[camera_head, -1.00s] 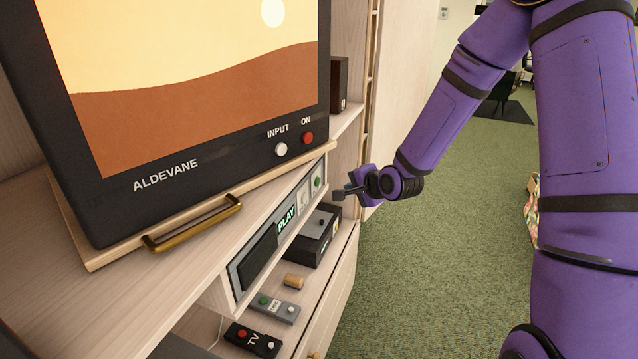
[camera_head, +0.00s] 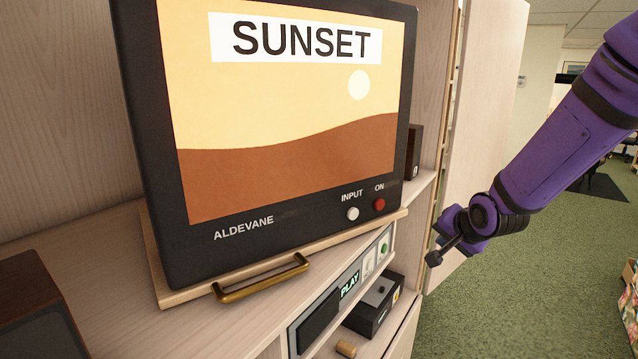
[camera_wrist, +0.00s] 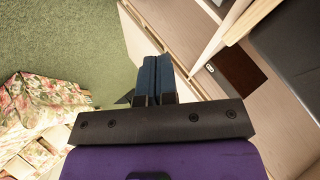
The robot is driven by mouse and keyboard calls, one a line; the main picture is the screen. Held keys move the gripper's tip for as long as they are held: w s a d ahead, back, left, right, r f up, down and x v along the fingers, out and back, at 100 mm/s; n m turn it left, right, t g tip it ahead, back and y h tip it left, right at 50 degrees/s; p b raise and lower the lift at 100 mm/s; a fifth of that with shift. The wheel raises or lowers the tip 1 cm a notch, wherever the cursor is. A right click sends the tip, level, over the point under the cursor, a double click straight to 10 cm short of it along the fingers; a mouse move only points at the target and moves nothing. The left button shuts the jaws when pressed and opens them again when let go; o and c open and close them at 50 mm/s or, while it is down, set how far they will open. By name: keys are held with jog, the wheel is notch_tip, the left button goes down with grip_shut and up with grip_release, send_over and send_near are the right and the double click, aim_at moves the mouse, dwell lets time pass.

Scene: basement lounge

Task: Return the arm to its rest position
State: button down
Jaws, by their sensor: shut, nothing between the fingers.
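My purple arm comes in from the right in the head view. My gripper (camera_head: 436,252) is at its lower left end, in the air to the right of the television and in front of the shelf unit's right side. In the wrist view the two dark blue fingers of my gripper (camera_wrist: 156,75) lie side by side, shut and empty. The fingertips are small and partly dark in the head view.
The television (camera_head: 290,225) shows SUNSET and stands on a wooden board with a brass handle (camera_head: 262,278). A player (camera_head: 345,290) reading PLAY is below. A dark box (camera_head: 372,305) stands lower. Green carpet (camera_head: 480,310) is open to the right. A floral item (camera_wrist: 45,110) shows in the wrist view.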

jog(key=s+r+n+g, duration=0.1)
jog(key=s+r, duration=0.4)
jog(key=s, duration=0.5)
jog(key=s+d+r+n+g, duration=0.1)
jog(key=s+r+n, duration=0.3)
jog(key=s, duration=0.6)
jog(key=s+d+r+n+g+h, duration=0.1)
jog(key=s+r+n, duration=0.2)
jog(key=s+r, duration=0.4)
jog(key=s, duration=0.3)
jog(key=shift+r+g, duration=0.15)
jog(key=shift+g, duration=0.25)
jog(key=shift+a, duration=0.1)
